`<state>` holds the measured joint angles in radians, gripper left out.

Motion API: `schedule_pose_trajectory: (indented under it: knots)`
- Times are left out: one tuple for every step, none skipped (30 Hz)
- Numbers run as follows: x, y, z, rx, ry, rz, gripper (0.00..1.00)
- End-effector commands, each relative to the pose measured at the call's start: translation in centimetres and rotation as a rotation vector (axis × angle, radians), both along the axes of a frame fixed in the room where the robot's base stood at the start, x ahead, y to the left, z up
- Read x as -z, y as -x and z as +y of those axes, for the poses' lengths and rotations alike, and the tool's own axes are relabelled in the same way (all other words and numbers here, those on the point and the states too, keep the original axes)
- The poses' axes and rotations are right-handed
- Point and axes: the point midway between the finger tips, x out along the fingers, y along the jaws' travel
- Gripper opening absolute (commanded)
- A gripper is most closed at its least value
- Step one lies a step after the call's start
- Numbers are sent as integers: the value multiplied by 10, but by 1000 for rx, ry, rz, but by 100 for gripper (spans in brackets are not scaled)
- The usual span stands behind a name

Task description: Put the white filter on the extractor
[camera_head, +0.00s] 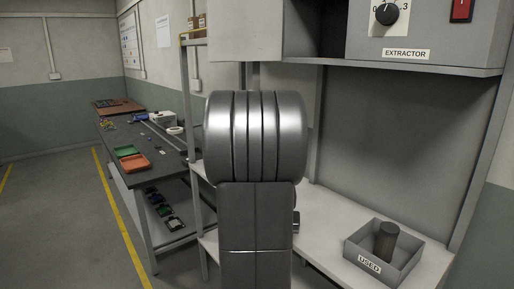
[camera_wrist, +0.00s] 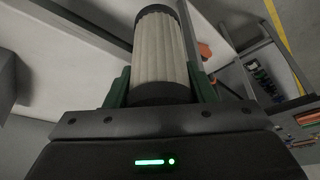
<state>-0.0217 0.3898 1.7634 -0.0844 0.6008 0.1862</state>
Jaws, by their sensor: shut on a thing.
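The white filter (camera_wrist: 160,50) is a pleated, cream-white cylinder with dark end caps. My gripper (camera_wrist: 160,88) is shut on it, with a green finger on each side near its lower cap in the wrist view. In the head view my arm hides the gripper and the filter. The extractor (camera_head: 431,30) is a grey box at the top right, with a label, a black dial and a red switch. Its lower left part beside the panel is a dark opening.
A grey box labelled USED (camera_head: 405,270) stands on the white shelf (camera_head: 325,213) at the lower right, holding a dark cylinder (camera_head: 386,241). A dark workbench (camera_head: 150,178) with green and orange trays stands at the left. The floor left of the yellow line is clear.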

Motion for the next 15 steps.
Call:
schedule_pose_trajectory:
  knots:
    - [19, -3, 13, -23, 1, 9, 24]
    - [27, -4, 19, -34, 1, 9, 24]
    - [39, -7, 27, -46, 1, 8, 24]
    - [47, -9, 33, -55, 0, 7, 24]
    - [54, -11, 38, -64, 1, 6, 24]
    - [62, -13, 44, -73, 1, 6, 24]
    - [68, -14, 48, -79, 1, 5, 24]
    - [73, -15, 51, -84, 1, 5, 24]
    - [78, -17, 55, -90, 1, 3, 24]
    - [81, -18, 58, -94, 1, 3, 24]
    - [84, -19, 60, -97, 1, 2, 24]
    - [87, -20, 62, -100, 0, 1, 24]
    - [89, -21, 63, -101, 1, 1, 24]
    - [92, -22, 64, -104, 0, 1, 24]
    - [96, -24, 64, -104, 0, 1, 24]
